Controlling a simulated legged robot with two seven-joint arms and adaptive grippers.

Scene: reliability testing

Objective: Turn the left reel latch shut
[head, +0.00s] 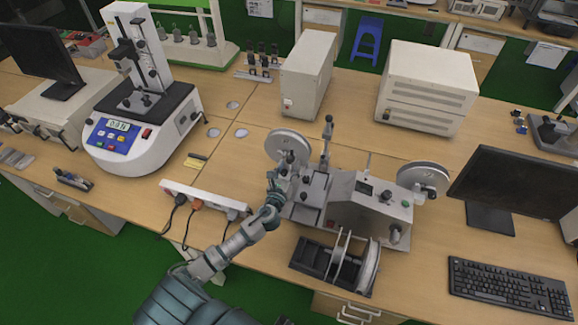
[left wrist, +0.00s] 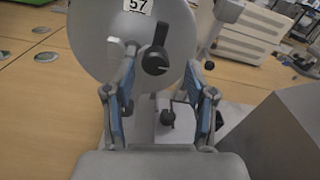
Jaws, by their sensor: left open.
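The left reel is a grey disc (head: 284,140) on the left end of the grey reel machine (head: 345,205). In the left wrist view the disc (left wrist: 95,42) fills the upper middle and bears a white label reading 57. The left reel latch (left wrist: 156,60) is a black knob at its hub, with a lever pointing up and a white mark pointing right. My left gripper (left wrist: 160,98) is open, its two blue-padded fingers below and either side of the latch, with nothing between them. In the head view the gripper (head: 287,166) partly hides the hub.
A second reel (head: 424,176) is at the machine's right end. A spool on a black stand (head: 338,266) sits in front. A power strip (head: 204,199) with plugs lies left of my arm. A monitor (head: 515,188) and keyboard (head: 508,287) are at right. A tester (head: 140,120) stands at left.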

